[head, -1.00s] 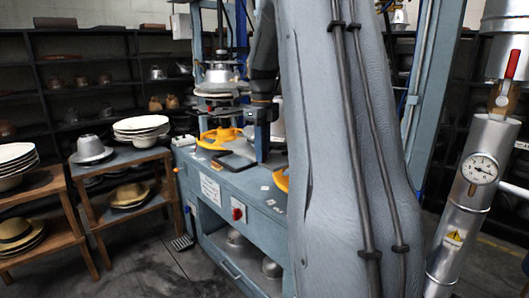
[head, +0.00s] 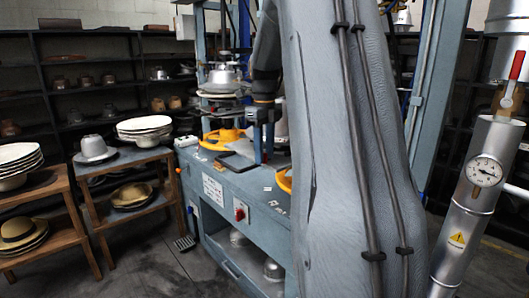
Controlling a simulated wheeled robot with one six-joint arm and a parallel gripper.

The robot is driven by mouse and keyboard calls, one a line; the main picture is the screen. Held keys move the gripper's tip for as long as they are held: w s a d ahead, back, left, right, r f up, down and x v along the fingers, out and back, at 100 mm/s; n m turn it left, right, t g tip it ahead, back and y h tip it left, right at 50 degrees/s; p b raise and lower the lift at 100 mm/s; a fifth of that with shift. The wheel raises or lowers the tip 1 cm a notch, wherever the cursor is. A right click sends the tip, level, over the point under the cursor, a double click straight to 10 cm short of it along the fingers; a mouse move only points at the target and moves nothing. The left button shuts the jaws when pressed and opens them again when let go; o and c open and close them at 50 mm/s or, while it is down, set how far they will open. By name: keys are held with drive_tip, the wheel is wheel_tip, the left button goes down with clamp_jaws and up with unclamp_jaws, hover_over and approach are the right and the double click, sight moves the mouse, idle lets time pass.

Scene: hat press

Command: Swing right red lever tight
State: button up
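The red lever (head: 516,65) stands nearly upright at the far right of the head view. It sits on a brass valve (head: 508,100) on a silver pipe (head: 464,222). My gripper (head: 264,158) hangs fingers-down over the blue press bench, left of my large grey arm link and well away from the lever. It touches neither the lever nor the valve. The fingers are small and dark here, and I cannot tell how far apart they are. I see nothing held in them.
A round gauge (head: 484,171) is on the pipe below the valve. The blue bench (head: 225,200) bears yellow handwheels (head: 222,139) and a red switch (head: 240,211). Wooden stands (head: 141,159) with hats and plates are at left. Bare floor shows at lower left.

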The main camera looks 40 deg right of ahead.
wheel_tip(320, 180, up, 8)
drive_tip(key=shift+f+b, duration=0.1)
drive_tip(key=shift+b, duration=1.05)
drive_tip(key=shift+s, duration=0.15)
